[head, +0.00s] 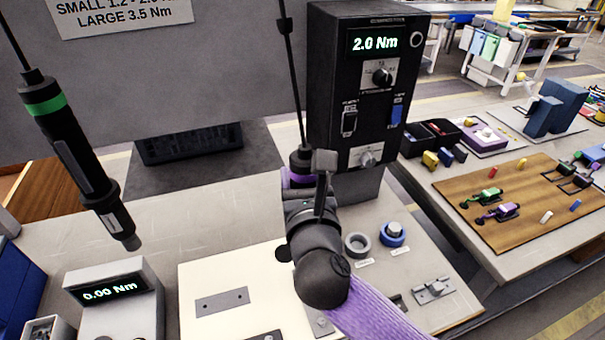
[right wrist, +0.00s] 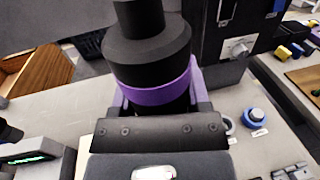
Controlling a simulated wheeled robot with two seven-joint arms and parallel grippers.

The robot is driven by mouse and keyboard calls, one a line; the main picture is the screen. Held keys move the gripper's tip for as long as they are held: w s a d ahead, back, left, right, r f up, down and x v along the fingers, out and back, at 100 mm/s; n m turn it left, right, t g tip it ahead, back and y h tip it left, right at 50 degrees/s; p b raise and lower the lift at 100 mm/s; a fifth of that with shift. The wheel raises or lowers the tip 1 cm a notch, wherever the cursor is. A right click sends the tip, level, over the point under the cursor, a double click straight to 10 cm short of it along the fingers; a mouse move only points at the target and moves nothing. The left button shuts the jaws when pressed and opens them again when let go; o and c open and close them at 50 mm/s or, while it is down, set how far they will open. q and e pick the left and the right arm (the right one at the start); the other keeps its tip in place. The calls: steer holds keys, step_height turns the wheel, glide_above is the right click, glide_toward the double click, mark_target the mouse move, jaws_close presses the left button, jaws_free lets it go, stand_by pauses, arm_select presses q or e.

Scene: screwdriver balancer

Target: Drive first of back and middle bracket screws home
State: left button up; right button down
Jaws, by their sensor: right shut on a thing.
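My right gripper (head: 305,190) is shut on a black hanging screwdriver with a purple band (head: 298,160), over the cream board (head: 205,275). The right wrist view shows the screwdriver's black body and purple band (right wrist: 155,94) upright between the fingers. Its tip is hidden behind my gripper and arm. A flat grey bracket plate (head: 222,301) with small dark spots lies on the board, left of my arm. Part of another grey piece (head: 264,336) shows at the bottom edge. My left gripper is not in view.
A green-banded screwdriver (head: 75,150) hangs at left. A controller box (head: 365,85) reading 2.0 Nm stands behind my gripper. A torque meter (head: 115,297) reads 0.00 Nm. A grey ring (head: 358,244) and blue-based knob (head: 393,235) stand right of my arm.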

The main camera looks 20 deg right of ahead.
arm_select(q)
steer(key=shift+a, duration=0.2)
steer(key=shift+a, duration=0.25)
arm_select(e)
steer(key=shift+f, duration=0.1)
